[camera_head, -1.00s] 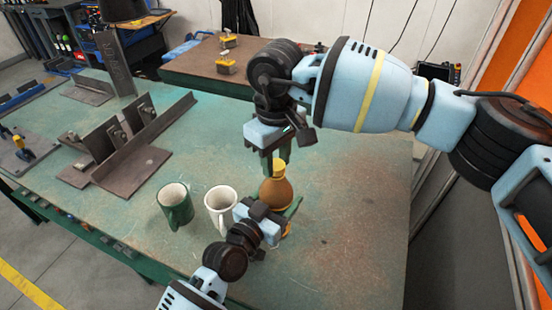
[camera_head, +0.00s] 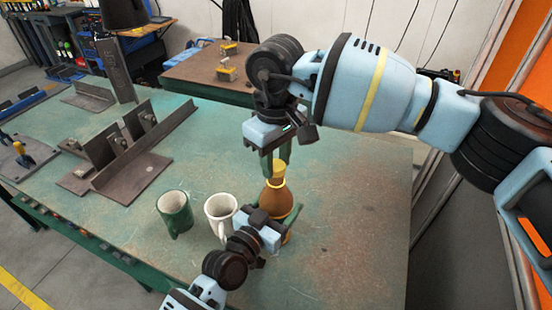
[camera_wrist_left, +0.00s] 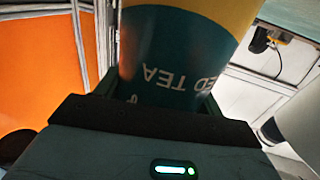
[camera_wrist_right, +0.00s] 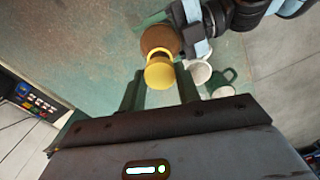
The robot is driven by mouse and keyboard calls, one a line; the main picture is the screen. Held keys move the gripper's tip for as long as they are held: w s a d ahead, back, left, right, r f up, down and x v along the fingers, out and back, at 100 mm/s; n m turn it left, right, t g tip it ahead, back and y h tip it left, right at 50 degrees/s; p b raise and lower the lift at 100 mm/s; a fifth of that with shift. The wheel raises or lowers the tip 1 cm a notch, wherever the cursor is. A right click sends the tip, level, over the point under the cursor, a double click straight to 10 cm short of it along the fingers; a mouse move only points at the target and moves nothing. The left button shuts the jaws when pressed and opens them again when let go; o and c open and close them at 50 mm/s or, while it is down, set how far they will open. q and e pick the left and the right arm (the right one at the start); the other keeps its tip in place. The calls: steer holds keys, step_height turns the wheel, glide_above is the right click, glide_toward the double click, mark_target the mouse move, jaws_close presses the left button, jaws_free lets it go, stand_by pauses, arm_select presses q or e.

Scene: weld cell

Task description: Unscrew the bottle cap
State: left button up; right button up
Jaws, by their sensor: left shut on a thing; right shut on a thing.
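The bottle (camera_head: 279,200) stands upright on the green table, brown with a yellow cap (camera_head: 279,168). Its teal and yellow label (camera_wrist_left: 180,50) fills the left wrist view, with upside-down "TEA" lettering. My left gripper (camera_head: 272,228) is shut on the bottle's lower body from the near side. My right gripper (camera_head: 276,162) points down from above, its fingers shut on the cap. The right wrist view shows the cap (camera_wrist_right: 160,74) between the fingertips, with a yellow band and the brown shoulder beyond. I cannot tell whether the cap is loose on the neck.
A green mug (camera_head: 174,212) and a white mug (camera_head: 220,212) stand just left of the bottle, close to my left arm. Steel fixtures (camera_head: 125,150) occupy the table's left part. The table's right side is clear.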

mark_target(276, 165)
steer(key=shift+r, duration=2)
arm_select(q)
steer(key=o, duration=2)
steer(key=shift+c, duration=0.2)
steer(key=v, duration=1.2)
steer(key=shift+b, duration=0.3)
arm_select(e)
steer(key=shift+f, duration=0.8)
